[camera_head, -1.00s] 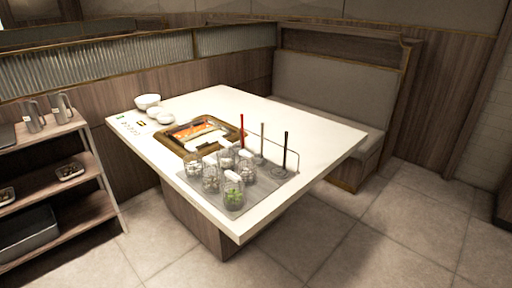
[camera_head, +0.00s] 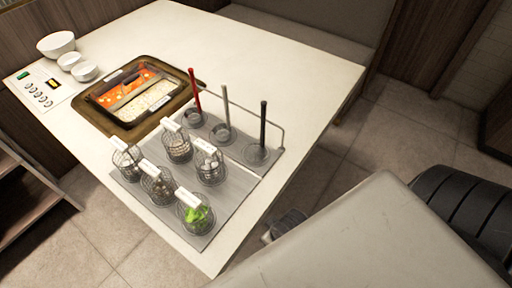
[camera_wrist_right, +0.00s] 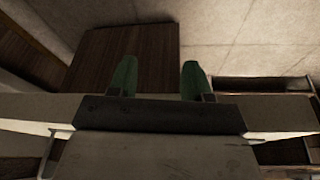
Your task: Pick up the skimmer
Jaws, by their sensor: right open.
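Three long-handled utensils stand upright in a wire rack on the table: one with a red handle (camera_head: 195,92), one with a grey handle (camera_head: 225,106) and one with a black handle (camera_head: 263,124). Their lower ends sit in round wire holders, and I cannot tell which one is the skimmer. My right gripper shows in the right wrist view (camera_wrist_right: 159,78) with its two green fingers wide apart and nothing between them. In the head view my right arm comes in at the lower right, beside the table's edge and apart from the utensils. My left gripper is not in view.
Several labelled wire baskets (camera_head: 158,184) stand on a grey mat (camera_head: 228,203) in front of the utensils. A divided hot pot (camera_head: 140,92) is set into the white table (camera_head: 270,62). White bowls (camera_head: 57,44) stand at the far left. The table's right part is clear.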

